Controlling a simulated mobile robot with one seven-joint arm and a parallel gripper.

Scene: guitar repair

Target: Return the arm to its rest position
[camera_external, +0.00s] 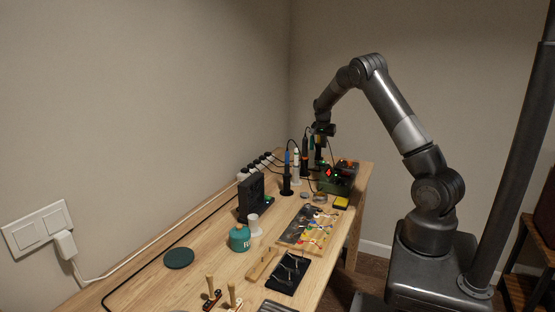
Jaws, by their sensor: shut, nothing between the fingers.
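My arm rises from its base at the right, bends at a high elbow and reaches left and down over the far end of the workbench (207,258). My gripper (319,160) points down near the dark green station with red and green lights (338,180). It is shut and holds nothing that I can see. The fingertips are small and dark against the tools behind, so I cannot tell how far they are above the bench.
Upright tools in stands (287,178) are close left of my gripper. Walls close off the left and back. Air above the bench is clear.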

